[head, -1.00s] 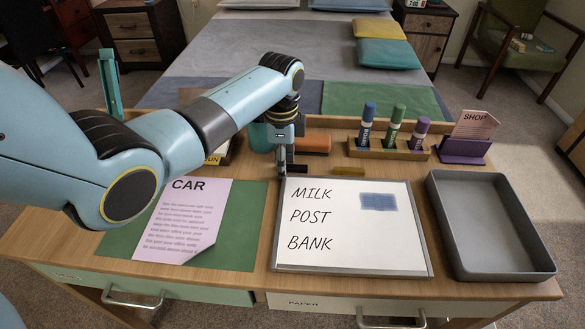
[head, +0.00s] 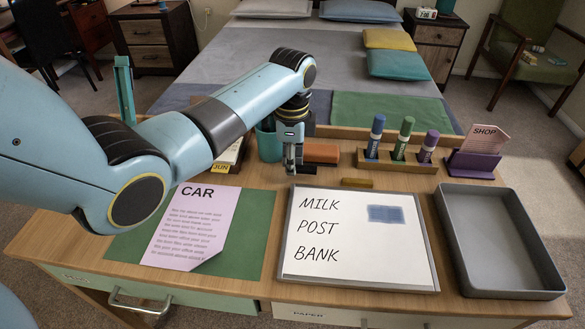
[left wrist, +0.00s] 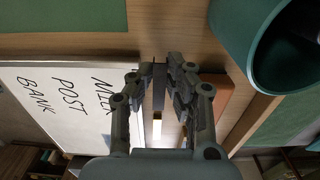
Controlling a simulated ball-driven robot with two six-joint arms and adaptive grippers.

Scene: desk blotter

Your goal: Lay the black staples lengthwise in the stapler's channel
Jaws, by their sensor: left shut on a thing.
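My left gripper (head: 292,168) is shut on the black staples, a little above the desk behind the whiteboard's top left corner. In the left wrist view the staples show as a dark strip (left wrist: 158,88) between the fingertips (left wrist: 157,72). The stapler seems to be the teal upright piece (head: 124,88) at the back left of the desk, which looks raised open. Its lower part and channel are hidden behind my left arm. My right gripper is not in view.
A teal cup (head: 268,143) stands close behind my left gripper, with an orange-brown block (head: 321,153) to its right. A whiteboard (head: 362,274), a marker holder (head: 398,166), a purple card stand (head: 474,164) and an empty grey tray (head: 505,288) fill the right side.

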